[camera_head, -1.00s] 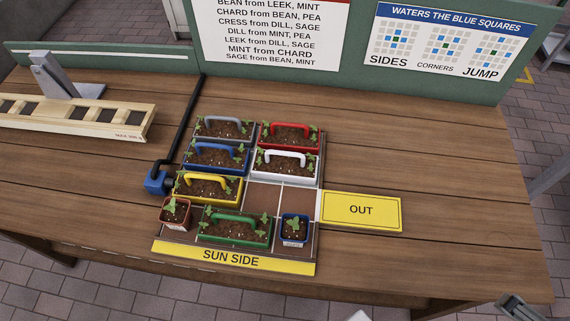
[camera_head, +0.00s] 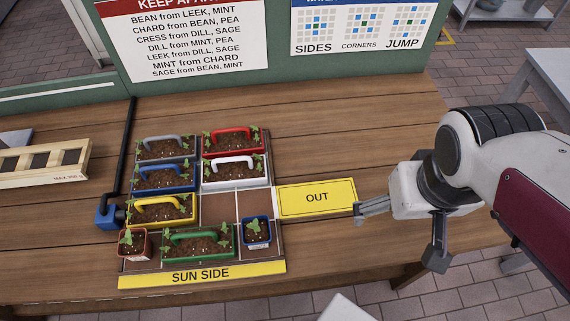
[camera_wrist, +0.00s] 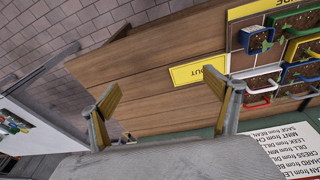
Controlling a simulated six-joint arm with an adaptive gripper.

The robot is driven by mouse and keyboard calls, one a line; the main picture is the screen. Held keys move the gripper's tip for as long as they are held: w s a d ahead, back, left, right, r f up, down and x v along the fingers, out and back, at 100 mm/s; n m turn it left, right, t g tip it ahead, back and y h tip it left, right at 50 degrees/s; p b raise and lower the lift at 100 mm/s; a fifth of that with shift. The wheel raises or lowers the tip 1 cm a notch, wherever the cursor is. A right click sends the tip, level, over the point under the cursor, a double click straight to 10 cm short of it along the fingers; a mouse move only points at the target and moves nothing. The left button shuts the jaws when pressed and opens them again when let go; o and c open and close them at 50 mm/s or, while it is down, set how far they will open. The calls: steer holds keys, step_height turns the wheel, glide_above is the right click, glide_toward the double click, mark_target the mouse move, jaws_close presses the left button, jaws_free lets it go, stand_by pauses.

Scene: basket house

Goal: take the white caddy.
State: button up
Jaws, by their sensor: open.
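The white caddy (camera_head: 236,184) is a soil-filled planter with a white arched handle and green seedlings. It sits in the right column of the tray (camera_head: 221,208), directly in front of the red caddy (camera_head: 236,154) and right of the blue caddy (camera_head: 165,190). An empty cell lies in front of it. The white caddy also shows at the right of the wrist view (camera_wrist: 262,84). My gripper (camera_head: 402,236) is open and empty, right of the yellow OUT sign (camera_head: 317,198) and well apart from the caddy.
Grey, yellow (camera_head: 163,222) and green (camera_head: 200,257) caddies and two small pots stand in the tray. A black hose with a blue end (camera_head: 108,215) runs along its left. Green boards with signs (camera_head: 180,40) rise behind. The table's right side is mostly clear.

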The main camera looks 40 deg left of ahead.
steer(key=s+a+f+n, duration=0.1)
steer(key=a+f+n, duration=0.3)
steer(key=a, duration=0.9)
steer(key=m+t+y, duration=0.1)
steer(key=m+y, duration=0.1)
steer(key=m, duration=0.1)
glide_toward(233, 167)
steer(key=r, duration=0.1)
steer(key=shift+s+d, duration=0.25)
steer(key=shift+d, duration=0.2)
steer(key=shift+f, duration=0.1)
steer(key=shift+x, duration=1.2)
steer(key=shift+a, duration=0.1)
steer(key=shift+x, duration=2.55)
steer(key=shift+w+a, duration=0.15)
steer(key=shift+a, duration=0.05)
